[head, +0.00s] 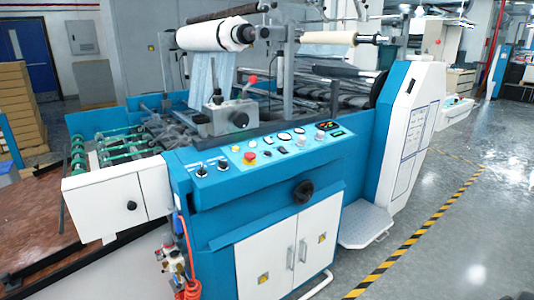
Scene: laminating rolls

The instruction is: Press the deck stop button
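The blue and white laminating machine (240,222) fills the middle of the head view. Its sloped blue control panel (215,184) faces me. A red mushroom-shaped button on a yellow base (249,158) sits on the left half of this panel; it looks like a stop button, but no label is readable. Small black switches (201,171) lie to its left. White buttons, round gauges (284,137) and a small dark display (330,124) lie to its right. Neither of my grippers shows in the view.
A black handwheel (303,192) sticks out below the panel, above white cabinet doors (286,254). A metal step plate (366,226) juts out at the right. An orange coiled hose (188,262) hangs at the front left. The grey floor (470,230) at right is open.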

